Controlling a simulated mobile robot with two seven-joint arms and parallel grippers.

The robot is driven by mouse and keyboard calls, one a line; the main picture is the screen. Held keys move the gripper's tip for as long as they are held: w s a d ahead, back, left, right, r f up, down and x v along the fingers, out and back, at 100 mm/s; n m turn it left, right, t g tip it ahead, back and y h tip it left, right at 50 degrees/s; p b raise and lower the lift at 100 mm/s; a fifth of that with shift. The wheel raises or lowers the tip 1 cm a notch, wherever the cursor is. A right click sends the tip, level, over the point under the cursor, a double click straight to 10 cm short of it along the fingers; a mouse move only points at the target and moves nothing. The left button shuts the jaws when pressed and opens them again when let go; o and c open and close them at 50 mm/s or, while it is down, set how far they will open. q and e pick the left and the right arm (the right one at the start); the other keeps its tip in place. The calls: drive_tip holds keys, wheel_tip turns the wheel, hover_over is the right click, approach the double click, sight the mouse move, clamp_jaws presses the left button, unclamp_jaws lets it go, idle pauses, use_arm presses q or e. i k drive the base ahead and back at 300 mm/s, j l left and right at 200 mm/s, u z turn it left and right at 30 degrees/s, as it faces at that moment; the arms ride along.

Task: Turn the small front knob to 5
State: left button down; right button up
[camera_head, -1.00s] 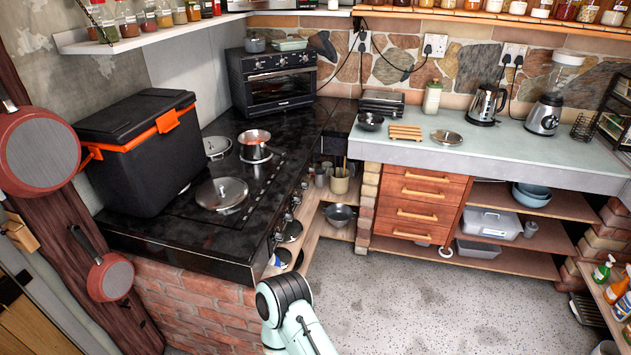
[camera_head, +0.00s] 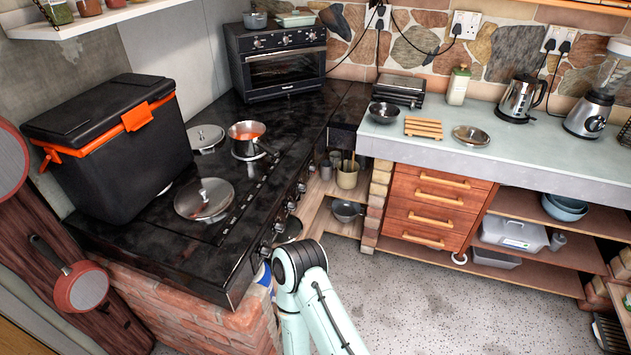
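Several small knobs (camera_head: 279,227) sit in a row along the front side of the black cooktop (camera_head: 150,240). The nearest ones are partly behind my pale green arm, and their markings are too small to read. I cannot tell which of them is the small front knob. One of my arms rises from the bottom middle, its black joint close to the cooktop's front corner. Its gripper does not show, and neither does my other gripper.
A black cooler box (camera_head: 120,150), a lidded pan (camera_head: 204,199) and a saucepan (camera_head: 247,139) stand on the cooktop. A toaster oven (camera_head: 278,60) stands behind. A wooden drawer unit (camera_head: 432,205) is at right. The speckled floor (camera_head: 430,305) is clear.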

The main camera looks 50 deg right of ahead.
sight(302, 187)
drive_tip(key=i+l, duration=0.1)
drive_tip(key=l, duration=0.45)
drive_tip(key=i+l, duration=0.1)
drive_tip(key=l, duration=0.45)
drive_tip(key=i+l, duration=0.1)
drive_tip(key=l, duration=0.45)
drive_tip(key=i+l, duration=0.1)
drive_tip(key=l, duration=0.45)
